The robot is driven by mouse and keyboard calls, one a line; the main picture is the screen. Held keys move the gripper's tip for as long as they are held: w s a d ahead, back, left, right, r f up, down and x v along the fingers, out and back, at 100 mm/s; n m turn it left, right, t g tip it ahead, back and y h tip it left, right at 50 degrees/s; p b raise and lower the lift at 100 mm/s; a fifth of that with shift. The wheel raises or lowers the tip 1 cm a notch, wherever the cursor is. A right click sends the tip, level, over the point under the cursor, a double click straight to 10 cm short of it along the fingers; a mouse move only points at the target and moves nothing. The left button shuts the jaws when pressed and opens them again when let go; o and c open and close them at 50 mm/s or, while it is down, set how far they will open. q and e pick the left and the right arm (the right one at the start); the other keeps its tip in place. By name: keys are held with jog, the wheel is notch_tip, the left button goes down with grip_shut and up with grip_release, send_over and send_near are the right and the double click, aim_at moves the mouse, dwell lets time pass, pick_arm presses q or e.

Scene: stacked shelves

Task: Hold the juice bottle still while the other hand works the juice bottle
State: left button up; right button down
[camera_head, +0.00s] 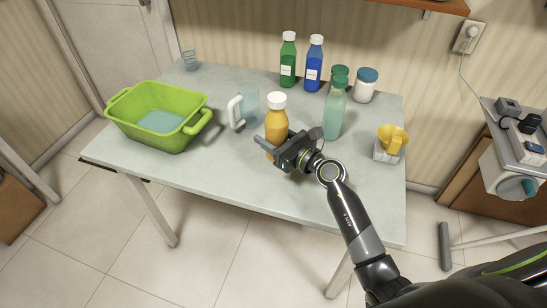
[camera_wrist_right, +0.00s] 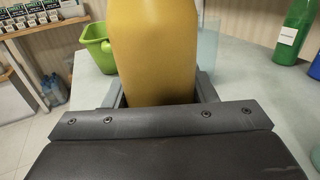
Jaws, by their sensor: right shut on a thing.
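The juice bottle (camera_head: 276,120) is orange-yellow with a white cap and stands upright on the table near its middle. My right gripper (camera_head: 275,148) is shut around the lower body of the bottle. In the right wrist view the bottle (camera_wrist_right: 153,50) fills the space between the fingers, and its cap is out of that frame. The gripper body hides part of the bottle's base in the head view. My left gripper is not in view.
A green basin (camera_head: 158,138) stands at the table's left. A white-handled pitcher (camera_head: 246,107) is just left of the bottle. A pale green bottle (camera_head: 334,112) stands to the right, with green (camera_head: 288,62) and blue (camera_head: 314,66) bottles behind. A yellow juicer (camera_head: 391,139) is far right.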

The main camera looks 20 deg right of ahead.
jog(key=shift+f, duration=0.8)
notch_tip(320, 180, down, 3)
jog(key=shift+f+b, duration=0.15)
jog(key=shift+b, duration=0.8)
jog(key=shift+f, duration=0.25)
jog(key=shift+f, duration=0.2)
jog(key=c, duration=0.6)
grip_release()
